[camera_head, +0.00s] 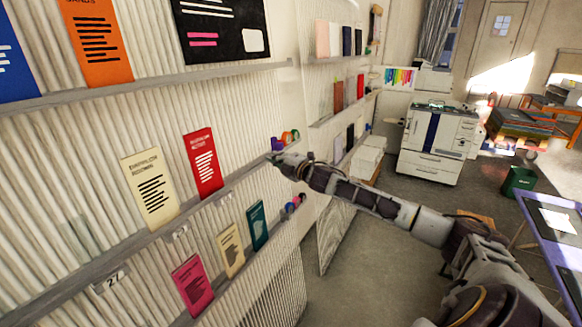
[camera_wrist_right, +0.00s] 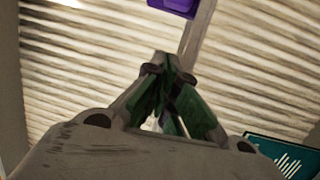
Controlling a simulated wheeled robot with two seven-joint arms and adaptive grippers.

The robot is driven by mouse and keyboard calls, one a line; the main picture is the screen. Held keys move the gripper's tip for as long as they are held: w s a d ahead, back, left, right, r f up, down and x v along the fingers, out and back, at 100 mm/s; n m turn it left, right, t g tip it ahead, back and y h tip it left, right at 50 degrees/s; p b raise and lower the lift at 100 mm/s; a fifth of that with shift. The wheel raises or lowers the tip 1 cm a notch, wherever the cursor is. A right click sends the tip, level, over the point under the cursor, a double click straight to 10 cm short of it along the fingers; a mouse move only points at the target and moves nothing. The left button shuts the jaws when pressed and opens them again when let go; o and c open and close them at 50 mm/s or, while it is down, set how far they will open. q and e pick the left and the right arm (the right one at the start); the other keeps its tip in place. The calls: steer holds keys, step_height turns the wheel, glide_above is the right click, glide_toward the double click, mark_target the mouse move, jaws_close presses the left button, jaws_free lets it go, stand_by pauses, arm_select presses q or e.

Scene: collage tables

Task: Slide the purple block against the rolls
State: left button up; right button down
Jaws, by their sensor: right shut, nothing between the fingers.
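The purple block (camera_head: 277,143) sits at the far end of the middle wall shelf, just beyond my right gripper. The rolls (camera_head: 290,136), with orange and green showing, stand on the same shelf right behind it. I cannot tell whether block and rolls touch. My right gripper (camera_head: 273,158) is shut and empty at the shelf edge, on the near side of the block. In the right wrist view the shut green fingertips (camera_wrist_right: 164,62) point toward the purple block (camera_wrist_right: 173,6), which is cut off at the top edge, with a gap between. My left gripper is not in view.
The middle shelf (camera_head: 155,232) holds a cream card (camera_head: 150,187) and a red card (camera_head: 203,162). A lower shelf holds a pink, a cream and a teal card (camera_head: 257,226), plus more rolls (camera_head: 293,206). A white printer (camera_head: 438,143) stands further back.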

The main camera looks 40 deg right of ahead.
steer(key=s+b, duration=0.2)
steer(key=s, duration=0.4)
steer(key=shift+d+b, duration=0.3)
steer(key=shift+d, duration=0.05)
stand_by(0.7)
steer(key=shift+s, duration=0.1)
steer(key=shift+s+d+r, duration=0.1)
steer(key=shift+s+d, duration=0.05)
steer(key=shift+s, duration=1.1)
steer(key=shift+d+m, duration=0.1)
steer(key=shift+m, duration=0.5)
stand_by(0.3)
